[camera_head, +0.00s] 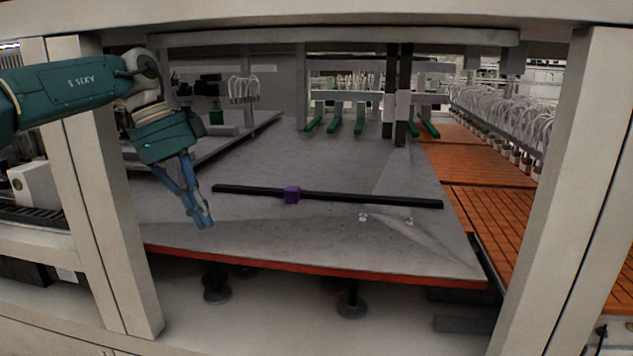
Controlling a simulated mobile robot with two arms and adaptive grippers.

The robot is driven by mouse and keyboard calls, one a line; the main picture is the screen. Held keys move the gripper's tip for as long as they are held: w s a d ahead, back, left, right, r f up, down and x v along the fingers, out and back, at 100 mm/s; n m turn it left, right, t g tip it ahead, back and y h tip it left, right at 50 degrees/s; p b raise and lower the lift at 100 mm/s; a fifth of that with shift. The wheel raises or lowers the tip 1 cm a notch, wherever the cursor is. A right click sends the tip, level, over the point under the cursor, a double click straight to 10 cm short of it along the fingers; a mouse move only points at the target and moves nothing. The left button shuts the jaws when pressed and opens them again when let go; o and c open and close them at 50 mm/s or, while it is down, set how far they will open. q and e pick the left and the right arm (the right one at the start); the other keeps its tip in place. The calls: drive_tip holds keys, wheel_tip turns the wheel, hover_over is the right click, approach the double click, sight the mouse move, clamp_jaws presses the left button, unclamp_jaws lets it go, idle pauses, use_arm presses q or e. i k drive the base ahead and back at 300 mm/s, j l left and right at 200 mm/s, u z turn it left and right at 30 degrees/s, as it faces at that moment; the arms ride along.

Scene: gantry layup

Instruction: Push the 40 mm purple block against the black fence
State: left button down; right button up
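The purple block (292,195) is a small cube on the grey table (300,230). It stands at the near side of the black fence (370,199) and covers a short part of it, left of the fence's middle. No gap shows between block and fence, but from this angle I cannot tell for certain that they touch. The fence is a long thin bar running left to right across the table. My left gripper (204,222) points down over the table's left front part, left of the block and apart from it. Its fingertips are together with nothing between them. My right gripper is out of view.
A pale upright post (565,190) stands at the right and another (90,190) at the left, near my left arm. Small metal fittings (386,218) lie right of the block, before the fence. Orange slatted panels (490,205) lie right of the table. The table's front middle is clear.

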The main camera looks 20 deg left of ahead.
sight(291, 194)
drive_tip(key=i+j+z, duration=0.5)
drive_tip(key=i+j, duration=0.25)
